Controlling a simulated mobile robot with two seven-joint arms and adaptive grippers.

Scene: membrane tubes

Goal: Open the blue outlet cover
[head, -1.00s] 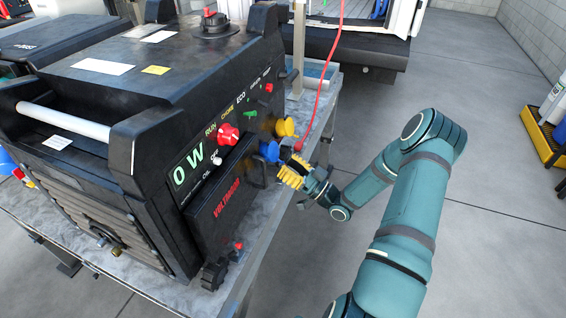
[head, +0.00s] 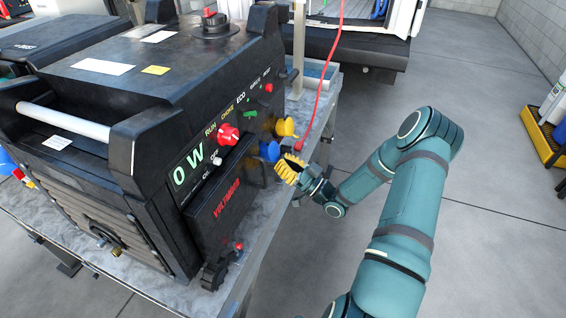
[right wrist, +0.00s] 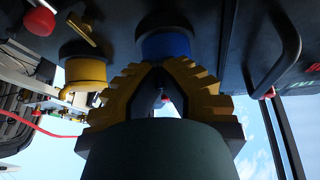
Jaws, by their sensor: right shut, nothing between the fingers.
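The blue outlet cover (head: 271,151) is on the front panel of the black generator (head: 150,90), below a yellow cover (head: 287,127). My right gripper (head: 287,168), with yellow ribbed fingers, is just in front and to the lower right of the blue cover. In the right wrist view the shut fingertips (right wrist: 163,66) are close to the blue cover (right wrist: 166,46), with nothing held between them. I cannot tell whether they touch it. The cover's hinge is not clear in either view. My left gripper is not in view.
A red knob (head: 228,135) and switches are on the panel. A black loop handle (right wrist: 285,50) stands beside the blue cover in the right wrist view. The grey table (head: 262,235) has a narrow free strip; open floor lies right.

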